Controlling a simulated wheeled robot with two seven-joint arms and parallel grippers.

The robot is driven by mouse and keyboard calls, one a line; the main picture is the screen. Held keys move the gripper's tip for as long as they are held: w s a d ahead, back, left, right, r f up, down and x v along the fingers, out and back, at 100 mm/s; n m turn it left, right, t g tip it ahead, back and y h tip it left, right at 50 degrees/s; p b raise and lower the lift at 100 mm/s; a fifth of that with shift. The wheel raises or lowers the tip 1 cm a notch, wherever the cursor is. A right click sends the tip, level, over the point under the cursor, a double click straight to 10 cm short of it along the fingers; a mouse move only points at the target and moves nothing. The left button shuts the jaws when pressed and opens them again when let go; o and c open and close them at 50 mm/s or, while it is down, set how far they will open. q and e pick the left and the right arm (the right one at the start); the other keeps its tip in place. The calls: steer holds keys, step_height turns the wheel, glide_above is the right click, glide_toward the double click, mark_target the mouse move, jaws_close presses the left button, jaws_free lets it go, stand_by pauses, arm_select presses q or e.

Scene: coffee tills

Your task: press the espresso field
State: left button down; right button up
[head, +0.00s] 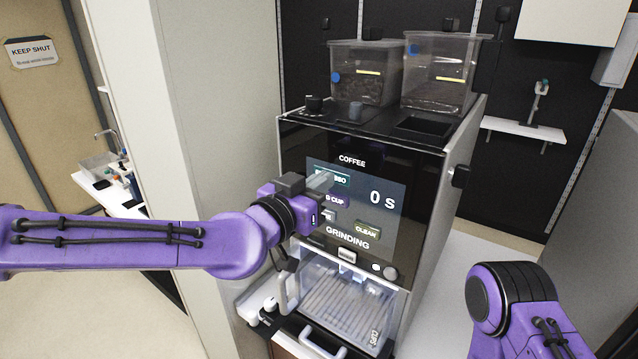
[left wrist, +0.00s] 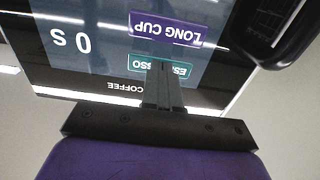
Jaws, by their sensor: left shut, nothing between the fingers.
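The coffee machine's screen (head: 380,225) shows "0 S". The green espresso field (head: 343,181) is at its upper left, partly covered by my left fingers. In the left wrist view the picture is upside down, and the espresso field (left wrist: 181,71) shows on both sides of the fingertips. My left gripper (head: 324,181) is shut and empty, its tips over the middle of that field. I cannot tell whether they touch the glass. The purple long cup field (head: 336,201) lies just below; it also shows in the left wrist view (left wrist: 165,29). My right gripper is out of view.
A clear field (head: 367,230) sits lower right on the screen. Two bean hoppers (head: 365,72) stand on top of the machine. A clear drawer-like bin (head: 340,300) is below the screen. A pale wall panel (head: 200,150) stands close on the left.

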arm_select(q)
steer(key=shift+a, duration=0.1)
steer(key=v, duration=0.5)
steer(key=shift+s+a, duration=0.1)
steer(key=shift+s, duration=0.1)
stand_by(0.4)
